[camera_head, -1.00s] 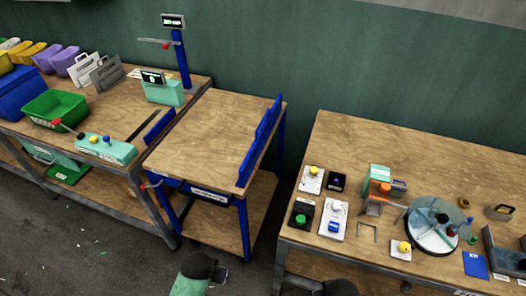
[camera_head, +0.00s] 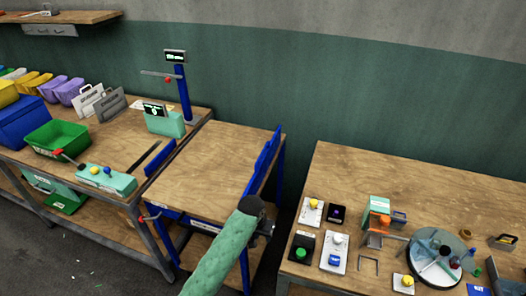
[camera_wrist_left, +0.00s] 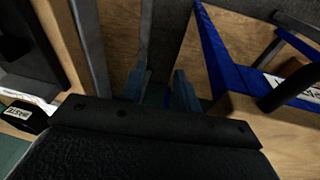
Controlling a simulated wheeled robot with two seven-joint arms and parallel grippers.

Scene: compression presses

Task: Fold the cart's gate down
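The cart (camera_head: 205,165) has a wooden top and a blue frame. It stands between the left bench and the right table. Its blue gate (camera_head: 266,157) stands upright along the right edge of the top. My left gripper (camera_head: 264,222) is at the cart's front right corner, in front of the gate's near end; its fingers are hardly visible in the head view. In the left wrist view its two fingertips (camera_wrist_left: 160,88) are apart with nothing between them. Blue cart framework (camera_wrist_left: 225,55) shows to their right. My right gripper is not in view.
The left bench (camera_head: 115,150) holds a green bin (camera_head: 58,138) and a scale. A red-tipped lever (camera_head: 150,217) sticks out at the cart's front left. The right table (camera_head: 375,170) holds buttons and a round turntable (camera_head: 436,258). A narrow gap separates it from the cart.

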